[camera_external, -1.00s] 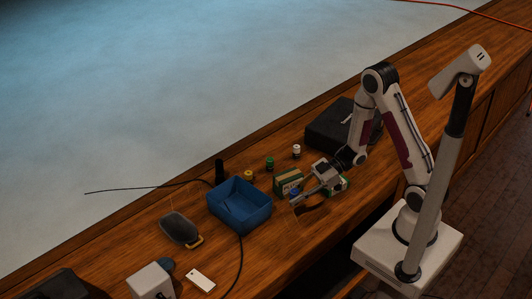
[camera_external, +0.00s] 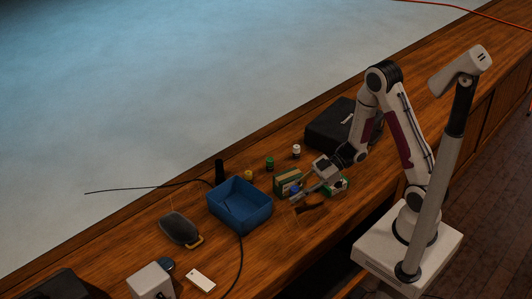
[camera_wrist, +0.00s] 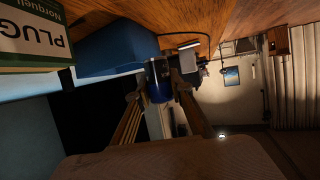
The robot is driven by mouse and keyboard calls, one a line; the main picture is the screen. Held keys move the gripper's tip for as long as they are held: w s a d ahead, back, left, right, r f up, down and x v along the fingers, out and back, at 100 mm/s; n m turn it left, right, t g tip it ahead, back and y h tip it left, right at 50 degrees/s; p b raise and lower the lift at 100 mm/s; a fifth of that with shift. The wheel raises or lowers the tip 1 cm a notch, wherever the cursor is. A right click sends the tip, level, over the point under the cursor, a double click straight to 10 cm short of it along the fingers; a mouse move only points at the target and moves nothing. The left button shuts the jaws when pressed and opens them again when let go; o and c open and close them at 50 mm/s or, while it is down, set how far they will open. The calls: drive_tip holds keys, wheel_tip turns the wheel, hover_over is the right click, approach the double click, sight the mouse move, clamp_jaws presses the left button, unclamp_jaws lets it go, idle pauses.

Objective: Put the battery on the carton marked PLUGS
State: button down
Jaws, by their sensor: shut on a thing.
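My gripper (camera_external: 301,193) is shut on the blue battery (camera_external: 295,189), low over the desk in the external view. In the wrist view the battery (camera_wrist: 157,80) stands out between the two fingertips of my gripper (camera_wrist: 168,92). The carton marked PLUGS (camera_wrist: 32,38) is green and white and appears upside down at the wrist view's upper left. In the external view it seems to be the green carton (camera_external: 287,181) just behind the battery. The battery looks beside it; whether they touch cannot be told. A second green-and-white carton (camera_external: 340,187) is partly hidden by my gripper.
A blue bin (camera_external: 239,204) stands left of the carton. Several small bottles, including green (camera_external: 269,164) and white (camera_external: 296,152) ones, stand behind. A black case (camera_external: 329,126) lies at the back. A brown object (camera_external: 310,206) lies below my gripper, near the desk's front edge.

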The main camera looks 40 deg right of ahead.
drive_tip(key=w+d+r+m+t+h, duration=0.1)
drive_tip(key=w+d+r+m+t, duration=0.2)
drive_tip(key=w+d+r, duration=0.6)
drive_tip(key=w+d, duration=0.1)
drive_tip(key=w, duration=0.2)
drive_tip(key=shift+h, duration=0.3)
drive_tip(key=shift+f, duration=0.1)
hover_over(289, 175)
drive_tip(key=shift+w+a+f, duration=0.1)
drive_tip(key=shift+f, duration=2.8)
drive_tip(key=shift+f, duration=2.1)
drive_tip(key=shift+f, duration=0.1)
drive_tip(key=c, duration=1.8)
unclamp_jaws()
